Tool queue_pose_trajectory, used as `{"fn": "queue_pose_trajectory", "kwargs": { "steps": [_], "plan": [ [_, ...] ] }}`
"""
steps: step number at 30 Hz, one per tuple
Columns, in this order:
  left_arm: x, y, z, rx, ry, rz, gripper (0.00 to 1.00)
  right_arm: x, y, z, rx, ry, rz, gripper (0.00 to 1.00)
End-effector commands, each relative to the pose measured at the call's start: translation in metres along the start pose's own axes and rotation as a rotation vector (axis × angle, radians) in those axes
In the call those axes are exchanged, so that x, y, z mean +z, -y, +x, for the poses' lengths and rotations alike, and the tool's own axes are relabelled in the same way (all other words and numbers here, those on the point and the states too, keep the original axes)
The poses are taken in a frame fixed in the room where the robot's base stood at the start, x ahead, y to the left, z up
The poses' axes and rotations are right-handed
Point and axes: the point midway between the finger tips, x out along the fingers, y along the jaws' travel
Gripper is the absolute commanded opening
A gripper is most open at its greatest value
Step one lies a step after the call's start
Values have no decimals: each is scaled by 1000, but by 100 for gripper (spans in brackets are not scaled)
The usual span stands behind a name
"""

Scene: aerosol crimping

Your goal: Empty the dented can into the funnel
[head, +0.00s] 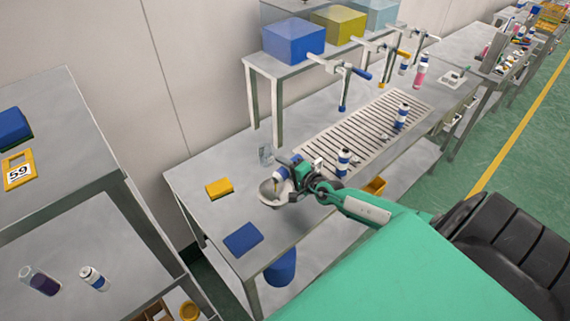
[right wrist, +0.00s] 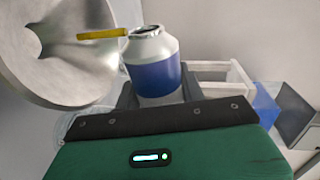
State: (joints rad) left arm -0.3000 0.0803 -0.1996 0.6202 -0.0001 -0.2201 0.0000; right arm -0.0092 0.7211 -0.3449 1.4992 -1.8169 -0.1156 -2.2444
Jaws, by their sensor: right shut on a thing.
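My right gripper (head: 292,172) is shut on a can (head: 281,173) with a blue band, held tilted just above the metal funnel (head: 270,196). In the right wrist view the can (right wrist: 153,72) has a silver shoulder and an open mouth, and the wide grey funnel (right wrist: 40,75) is beside it. A yellow streak (right wrist: 100,34), which looks like liquid, runs from the can's mouth to the inside of the funnel. I cannot make out a dent on the side that shows. My left gripper is not in view.
A yellow block (head: 218,187) and a blue pad (head: 243,239) lie on the bench near the funnel. A clear glass (head: 265,154) stands behind it. Another can (head: 344,162) stands close to the right on the slatted strip. A blue bin (head: 281,268) is below the bench edge.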

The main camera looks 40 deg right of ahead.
Motion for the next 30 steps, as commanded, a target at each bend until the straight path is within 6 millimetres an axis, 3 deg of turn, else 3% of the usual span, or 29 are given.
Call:
{"fn": "queue_pose_trajectory", "kwargs": {
  "steps": [12, 30],
  "plan": [
    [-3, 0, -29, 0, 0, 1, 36, 3, 11, -2, -1, -28, -138, 13],
    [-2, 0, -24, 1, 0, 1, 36, 20, 33, -6, -3, -127, -629, 13]
  ]
}}
